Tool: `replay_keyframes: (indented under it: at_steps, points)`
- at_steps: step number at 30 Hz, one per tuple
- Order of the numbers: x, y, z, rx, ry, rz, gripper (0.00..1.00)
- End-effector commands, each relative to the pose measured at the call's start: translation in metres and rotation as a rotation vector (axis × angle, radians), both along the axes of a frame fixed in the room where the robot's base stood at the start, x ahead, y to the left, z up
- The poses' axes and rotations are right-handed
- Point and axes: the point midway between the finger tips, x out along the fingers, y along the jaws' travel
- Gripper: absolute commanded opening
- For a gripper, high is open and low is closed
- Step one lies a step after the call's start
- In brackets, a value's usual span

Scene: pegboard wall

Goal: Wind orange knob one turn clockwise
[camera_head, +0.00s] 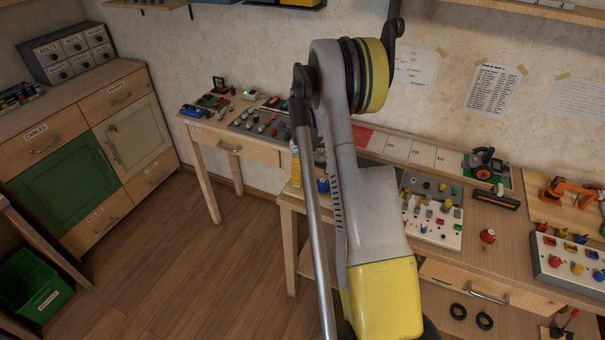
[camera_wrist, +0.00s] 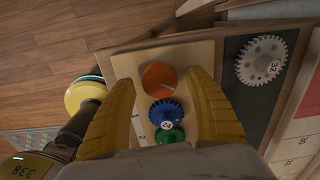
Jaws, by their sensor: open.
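The orange knob (camera_wrist: 159,76) is a round disc on a pale board (camera_wrist: 190,53) in the wrist view. A blue gear (camera_wrist: 164,110) and a green gear (camera_wrist: 170,135) sit in line below it. My gripper (camera_wrist: 162,79) is open, with one thick yellow finger on each side of the knob in the picture. Gaps show between the knob and both fingers; how far the tips are above the board is unclear. In the head view, my arm blocks part of the workbench, and I cannot make out the knob or the gripper there.
A grey gear (camera_wrist: 262,60) lies on a dark panel right of the board. In the head view, a white control board (camera_head: 433,232) and a red knob (camera_head: 487,236) stand right of my arm. The wooden floor (camera_head: 170,255) at left is clear.

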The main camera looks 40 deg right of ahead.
Motion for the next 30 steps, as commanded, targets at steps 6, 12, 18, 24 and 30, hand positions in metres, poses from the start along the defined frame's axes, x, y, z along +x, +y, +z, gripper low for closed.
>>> replay_keyframes:
  at_steps: [6,12,18,24,30]
  points:
    - [0.0,0.0,0.015,0.0,0.0,0.0,0.64]
    - [0.0,0.0,0.059,0.0,0.0,0.0,0.64]
    - [0.0,0.0,0.099,0.0,0.0,0.0,0.64]
    - [0.0,0.0,0.118,0.0,0.0,0.0,0.64]
    - [0.0,0.0,0.121,0.0,0.0,0.0,0.64]
